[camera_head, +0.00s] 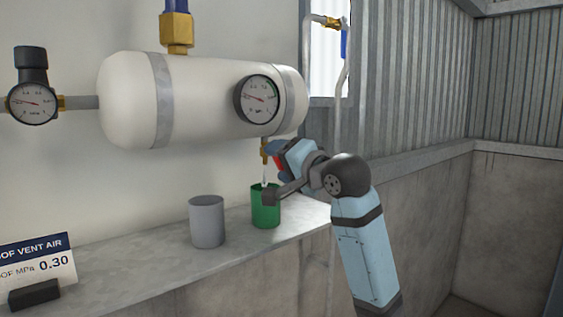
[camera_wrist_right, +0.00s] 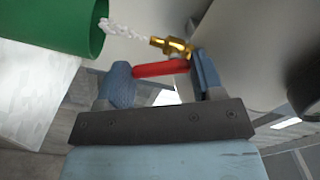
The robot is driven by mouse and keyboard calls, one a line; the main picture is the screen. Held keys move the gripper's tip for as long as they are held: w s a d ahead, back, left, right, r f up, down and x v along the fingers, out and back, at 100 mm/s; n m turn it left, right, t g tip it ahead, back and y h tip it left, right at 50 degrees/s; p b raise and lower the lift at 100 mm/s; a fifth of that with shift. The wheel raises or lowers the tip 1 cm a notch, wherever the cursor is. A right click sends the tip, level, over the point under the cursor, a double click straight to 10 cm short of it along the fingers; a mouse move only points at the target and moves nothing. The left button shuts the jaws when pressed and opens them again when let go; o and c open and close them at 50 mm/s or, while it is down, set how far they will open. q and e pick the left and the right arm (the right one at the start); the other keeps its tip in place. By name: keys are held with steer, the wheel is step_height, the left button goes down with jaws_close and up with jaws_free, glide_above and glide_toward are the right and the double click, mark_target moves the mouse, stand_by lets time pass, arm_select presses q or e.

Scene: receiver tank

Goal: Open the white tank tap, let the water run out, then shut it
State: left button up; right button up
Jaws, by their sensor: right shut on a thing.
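The white tank (camera_head: 210,98) hangs on the wall in the head view. Its brass tap (camera_head: 264,150) sits under the right end, and the brass body also shows in the wrist view (camera_wrist_right: 172,46). The tap's red lever (camera_wrist_right: 160,69) lies between the fingers of my right gripper (camera_wrist_right: 165,80), which is shut on it. A pale stream of water (camera_wrist_right: 123,30) runs from the spout toward the green cup (camera_head: 265,208), whose rim also shows in the wrist view (camera_wrist_right: 98,35). In the head view the gripper partly hides the tap. My left gripper is not in view.
A grey cup (camera_head: 206,222) stands left of the green cup on the ledge (camera_head: 150,275). A sign (camera_head: 38,262) in a dark holder stands at the far left. Gauges (camera_head: 257,99) sit on the tank and its left pipe. A thin pipe with a blue-handled valve (camera_head: 344,43) is behind.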

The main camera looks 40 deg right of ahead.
steer(key=n, duration=0.4)
steer(key=r+n, duration=0.1)
steer(key=n, duration=0.3)
steer(key=d+n, duration=0.1)
steer(key=n, duration=0.3)
steer(key=shift+r, duration=0.15)
stand_by(0.6)
steer(key=o, duration=0.9)
